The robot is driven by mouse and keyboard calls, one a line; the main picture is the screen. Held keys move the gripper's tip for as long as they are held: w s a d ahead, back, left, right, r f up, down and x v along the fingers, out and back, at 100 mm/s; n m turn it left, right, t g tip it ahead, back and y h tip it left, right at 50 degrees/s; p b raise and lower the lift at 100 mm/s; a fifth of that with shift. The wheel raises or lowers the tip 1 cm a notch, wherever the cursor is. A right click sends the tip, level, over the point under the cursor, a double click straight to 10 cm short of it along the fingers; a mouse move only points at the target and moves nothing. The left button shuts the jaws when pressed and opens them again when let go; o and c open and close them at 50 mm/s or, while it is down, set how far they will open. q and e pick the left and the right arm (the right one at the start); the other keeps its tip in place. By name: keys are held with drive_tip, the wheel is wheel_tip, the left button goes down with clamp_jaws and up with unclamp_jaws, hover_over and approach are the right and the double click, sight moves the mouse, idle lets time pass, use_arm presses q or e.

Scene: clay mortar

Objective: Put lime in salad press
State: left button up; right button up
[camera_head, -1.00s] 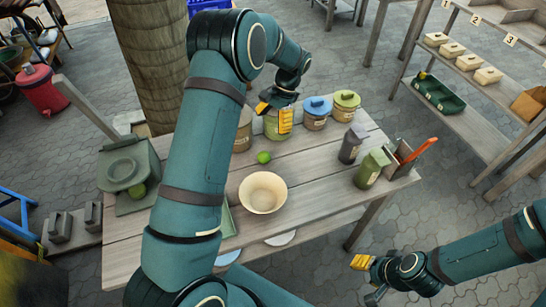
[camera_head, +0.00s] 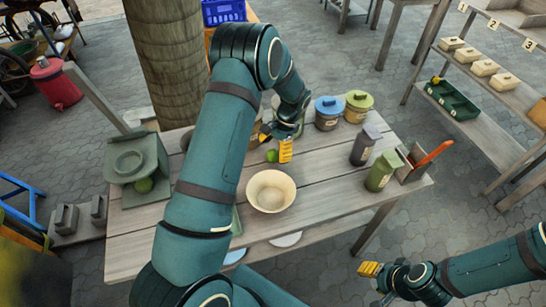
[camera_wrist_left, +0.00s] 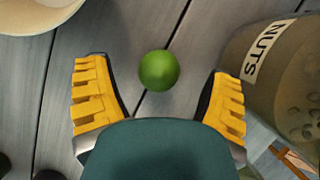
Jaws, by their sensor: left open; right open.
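A small green lime (camera_head: 271,156) lies on the wooden table behind the bowl. My left gripper (camera_head: 272,146) is open, with its yellow fingers close to the lime. In the left wrist view the lime (camera_wrist_left: 159,70) shows between the two spread fingers, touching neither. The grey-green press (camera_head: 128,172) with a long lever stands at the table's left end.
A cream bowl (camera_head: 270,191) stands in front of the lime and shows at the wrist view's top left. A pot labelled NUTS (camera_wrist_left: 285,75) is close to the right finger. Blue-lidded (camera_head: 328,112) and green-lidded (camera_head: 358,106) jars stand behind. Grey and green containers (camera_head: 380,172) stand right.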

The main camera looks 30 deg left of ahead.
use_arm(q)
drive_tip(key=shift+x, duration=1.2)
drive_tip(key=shift+r, duration=0.1)
drive_tip(key=c, duration=1.3)
